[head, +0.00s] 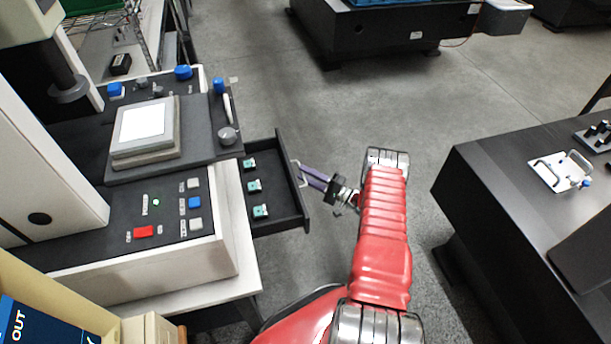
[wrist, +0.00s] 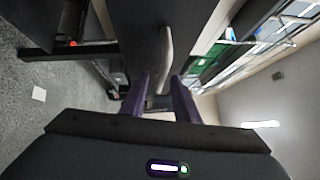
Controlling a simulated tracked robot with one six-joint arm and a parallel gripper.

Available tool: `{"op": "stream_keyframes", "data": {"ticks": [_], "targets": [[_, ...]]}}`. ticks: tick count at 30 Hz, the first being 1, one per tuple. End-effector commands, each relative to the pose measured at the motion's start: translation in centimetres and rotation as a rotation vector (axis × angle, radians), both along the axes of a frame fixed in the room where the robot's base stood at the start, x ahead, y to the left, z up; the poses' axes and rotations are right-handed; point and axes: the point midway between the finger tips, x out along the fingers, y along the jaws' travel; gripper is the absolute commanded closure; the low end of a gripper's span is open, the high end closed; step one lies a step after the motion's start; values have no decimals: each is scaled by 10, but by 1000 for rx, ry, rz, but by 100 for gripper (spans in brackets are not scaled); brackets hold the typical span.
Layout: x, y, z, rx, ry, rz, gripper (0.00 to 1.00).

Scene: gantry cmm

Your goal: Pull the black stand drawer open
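The black drawer (head: 282,215) is pulled well out from the right side of the white and black machine stand (head: 228,225) in the head view. Several small teal-green pieces (head: 254,186) lie inside it. Its pale bar handle (head: 297,172) is on the drawer's outer front; the handle also shows in the wrist view (wrist: 166,55). My gripper (head: 306,172) is at the handle, its purple fingers reaching in from the right. In the wrist view my fingers (wrist: 162,85) stand on either side of the handle's near end, with a narrow gap showing beside it.
A black table (head: 500,190) with a metal fixture (head: 562,172) stands at the right. A dark block-like bench (head: 385,30) is at the back. Grey floor (head: 430,95) lies clear between them.

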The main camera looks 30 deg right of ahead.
Motion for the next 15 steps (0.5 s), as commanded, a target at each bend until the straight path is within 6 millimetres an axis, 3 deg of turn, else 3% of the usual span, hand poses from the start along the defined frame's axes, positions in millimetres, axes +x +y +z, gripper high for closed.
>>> {"op": "stream_keyframes", "data": {"ticks": [8,15], "targets": [[-6,-3,-1,1,0,0,72],[-33,-20,-5,1,0,-2,72]]}}
